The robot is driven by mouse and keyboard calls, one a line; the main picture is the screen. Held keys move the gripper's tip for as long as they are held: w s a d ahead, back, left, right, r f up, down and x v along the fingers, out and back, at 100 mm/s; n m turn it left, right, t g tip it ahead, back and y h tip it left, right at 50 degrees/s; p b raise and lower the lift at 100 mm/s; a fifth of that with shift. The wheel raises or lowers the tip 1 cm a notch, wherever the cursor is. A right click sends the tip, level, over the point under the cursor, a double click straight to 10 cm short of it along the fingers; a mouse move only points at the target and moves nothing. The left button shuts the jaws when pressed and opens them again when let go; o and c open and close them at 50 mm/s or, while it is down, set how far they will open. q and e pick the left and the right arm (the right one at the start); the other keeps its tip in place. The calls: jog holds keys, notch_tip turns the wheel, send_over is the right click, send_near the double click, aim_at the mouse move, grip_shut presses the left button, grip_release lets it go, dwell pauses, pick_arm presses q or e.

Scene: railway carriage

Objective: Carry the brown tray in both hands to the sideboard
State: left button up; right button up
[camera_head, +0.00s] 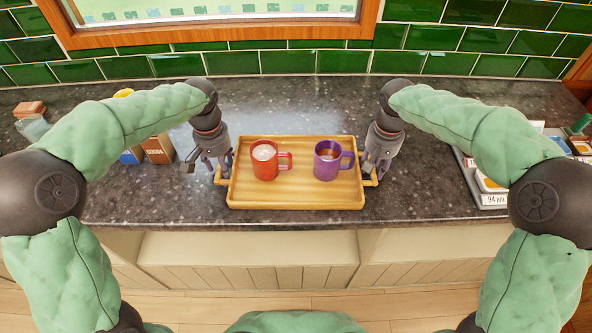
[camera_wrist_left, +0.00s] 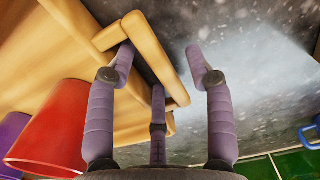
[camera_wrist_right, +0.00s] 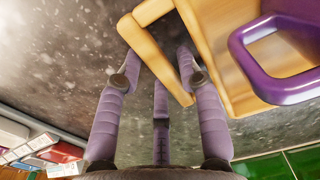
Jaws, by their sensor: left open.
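The brown wooden tray (camera_head: 295,200) lies flat on the dark speckled counter. A red mug (camera_head: 265,160) with pale contents stands on its left half, and a purple mug (camera_head: 328,160) with a dark drink on its right half. My left gripper (camera_head: 217,172) is open at the tray's left handle (camera_wrist_left: 172,62), its fingers spread to either side of the bar. My right gripper (camera_head: 372,171) is at the right handle (camera_wrist_right: 155,60), with fingers on both sides of the bar. Whether its fingers press on the bar is unclear.
A brown cocoa box (camera_head: 158,150) and a glass jar (camera_head: 32,127) stand on the left of the counter. A grey tray with cards (camera_head: 485,190) is at the right. Green tiles and a window close off the back. The counter behind the tray is clear.

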pick_arm(q)
jog(key=shift+f, duration=0.4)
pick_arm(e)
jog(key=shift+f, duration=0.4)
pick_arm(q)
jog(key=c, duration=0.9)
pick_arm(e)
grip_shut()
pick_arm(q)
grip_shut()
jog(key=shift+w+r, duration=0.1)
jog(key=shift+r, duration=0.1)
pick_arm(e)
jog(key=shift+w+r, duration=0.1)
jog(key=shift+r, duration=0.1)
pick_arm(q)
jog(key=shift+r, duration=0.1)
pick_arm(e)
jog(key=shift+r, duration=0.1)
